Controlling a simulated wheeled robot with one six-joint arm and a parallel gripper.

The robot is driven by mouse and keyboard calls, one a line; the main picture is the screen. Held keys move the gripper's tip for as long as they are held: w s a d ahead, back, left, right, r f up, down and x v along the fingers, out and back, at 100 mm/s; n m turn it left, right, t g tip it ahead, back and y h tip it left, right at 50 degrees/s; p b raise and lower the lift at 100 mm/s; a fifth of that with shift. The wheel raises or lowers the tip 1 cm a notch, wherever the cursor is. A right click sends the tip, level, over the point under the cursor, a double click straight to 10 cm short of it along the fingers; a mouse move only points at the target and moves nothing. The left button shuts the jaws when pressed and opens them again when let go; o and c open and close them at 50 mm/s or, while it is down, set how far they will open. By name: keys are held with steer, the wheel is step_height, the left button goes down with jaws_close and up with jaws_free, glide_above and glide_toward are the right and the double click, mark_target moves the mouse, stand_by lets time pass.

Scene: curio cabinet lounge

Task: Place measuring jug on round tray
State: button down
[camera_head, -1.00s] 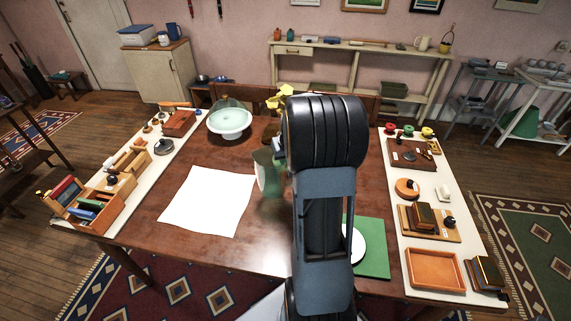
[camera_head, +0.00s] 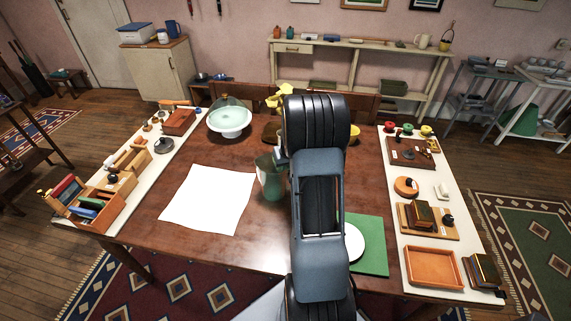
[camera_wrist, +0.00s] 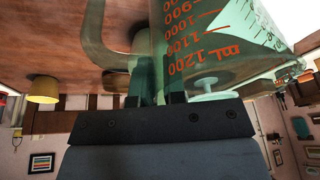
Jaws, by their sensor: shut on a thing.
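The measuring jug (camera_head: 272,182), translucent green with red graduations, is over the table's middle, just right of the white sheet. In the wrist view the jug (camera_wrist: 205,50) fills the top, with its curved handle at the left. My gripper (camera_wrist: 155,88) is shut on the jug by its handle side; the exact contact is unclear. In the head view my arm hides the gripper and part of the jug. A white round piece (camera_head: 354,244), which may be the round tray, lies on a green mat (camera_head: 373,255), partly hidden by my arm.
A domed pale cake stand (camera_head: 229,122) stands at the back left of the table. A white sheet (camera_head: 207,200) lies flat at left. Cluttered side strips flank the table, with an orange tray (camera_head: 434,268) at right. Yellow items stand at the back, partly behind my arm.

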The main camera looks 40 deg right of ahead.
steer(key=c, duration=1.2)
jaws_free()
steer(key=shift+r, duration=0.1)
